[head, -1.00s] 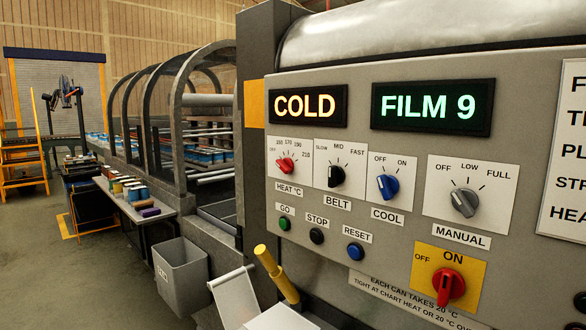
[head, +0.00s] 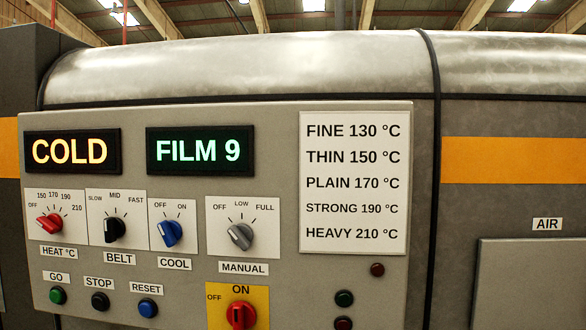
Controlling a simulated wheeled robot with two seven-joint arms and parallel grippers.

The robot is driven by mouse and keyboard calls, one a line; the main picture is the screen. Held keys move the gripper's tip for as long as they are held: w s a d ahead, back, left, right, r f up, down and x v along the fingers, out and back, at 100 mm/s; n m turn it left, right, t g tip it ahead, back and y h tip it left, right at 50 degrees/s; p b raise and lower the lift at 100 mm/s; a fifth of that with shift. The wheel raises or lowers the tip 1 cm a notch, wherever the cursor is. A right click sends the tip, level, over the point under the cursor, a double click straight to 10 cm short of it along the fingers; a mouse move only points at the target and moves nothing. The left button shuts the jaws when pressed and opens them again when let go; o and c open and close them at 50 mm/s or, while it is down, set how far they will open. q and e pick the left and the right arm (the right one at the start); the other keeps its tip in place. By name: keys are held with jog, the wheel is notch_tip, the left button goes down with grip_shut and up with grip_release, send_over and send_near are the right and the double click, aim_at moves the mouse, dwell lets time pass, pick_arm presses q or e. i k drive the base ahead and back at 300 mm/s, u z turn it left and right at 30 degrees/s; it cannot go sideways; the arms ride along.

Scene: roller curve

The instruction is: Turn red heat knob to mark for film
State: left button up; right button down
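The red heat knob (head: 50,223) is at the left of the grey control panel (head: 275,120), on a white plate with marks OFF, 150, 170, 190 and 210. Its pointer seems turned to the upper left, near OFF, but it is small. An orange display (head: 70,151) reads COLD. A green display (head: 199,151) reads FILM 9. A white chart (head: 354,182) lists FINE 130, THIN 150, PLAIN 170, STRONG 190 and HEAVY 210 °C; it shows no film numbers. Neither of my grippers is in view.
Right of the heat knob are a black belt knob (head: 115,230), a blue cool knob (head: 172,234) and a grey manual knob (head: 240,237). Below are green GO (head: 57,296), black STOP (head: 100,301) and blue RESET (head: 148,308) buttons, and a red knob (head: 241,315) on a yellow plate.

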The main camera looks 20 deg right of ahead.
aim_at(53, 223)
jog(key=u, duration=0.4)
jog(key=k, duration=0.5)
jog(key=u, duration=1.05)
jog(key=i, duration=0.95)
jog(key=z, duration=0.2)
